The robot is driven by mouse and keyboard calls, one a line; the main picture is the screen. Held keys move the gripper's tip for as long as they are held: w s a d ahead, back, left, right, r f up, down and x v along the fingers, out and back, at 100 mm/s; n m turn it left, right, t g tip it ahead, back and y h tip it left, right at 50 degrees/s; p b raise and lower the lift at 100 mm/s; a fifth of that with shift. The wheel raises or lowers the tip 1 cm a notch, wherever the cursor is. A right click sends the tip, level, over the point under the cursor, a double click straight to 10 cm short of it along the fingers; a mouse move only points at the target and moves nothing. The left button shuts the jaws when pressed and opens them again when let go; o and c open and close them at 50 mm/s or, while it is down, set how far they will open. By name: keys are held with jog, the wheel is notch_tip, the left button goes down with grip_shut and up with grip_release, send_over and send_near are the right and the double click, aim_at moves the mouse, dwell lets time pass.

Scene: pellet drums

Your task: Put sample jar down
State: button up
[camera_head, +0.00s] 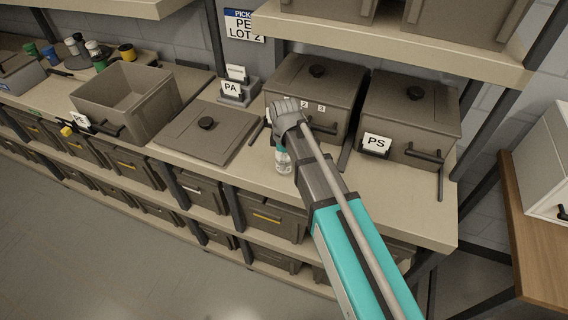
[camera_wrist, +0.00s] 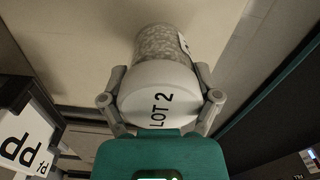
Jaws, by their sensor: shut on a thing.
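The sample jar (camera_wrist: 165,45) is a clear jar of pale pellets with a white lid marked "LOT 2". My gripper (camera_wrist: 160,88) is shut on it, one finger on each side at the lid. In the head view the lower part of the jar (camera_head: 283,163) shows below my gripper (camera_head: 284,146), over the bench top (camera_head: 255,183) in front of the lidded bins. The jar looks about upright. I cannot tell whether its base touches the surface. My wrist hides its top in the head view.
A lidded bin (camera_head: 335,75) stands just behind my gripper, with a PS bin (camera_head: 415,105) to its right. A flat lid (camera_head: 207,132) lies left, beside an open bin (camera_head: 128,98). A PP card (camera_wrist: 27,140) is close by in the wrist view. An upper shelf (camera_head: 400,45) overhangs.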

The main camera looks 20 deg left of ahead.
jog(key=shift+f, duration=0.4)
jog(key=shift+f, duration=0.15)
jog(key=o, duration=1.1)
jog(key=shift+r, duration=0.2)
notch_tip(320, 180, up, 12)
jog(key=p, duration=1.1)
jog(key=shift+p, duration=0.4)
jog(key=shift+d, duration=0.1)
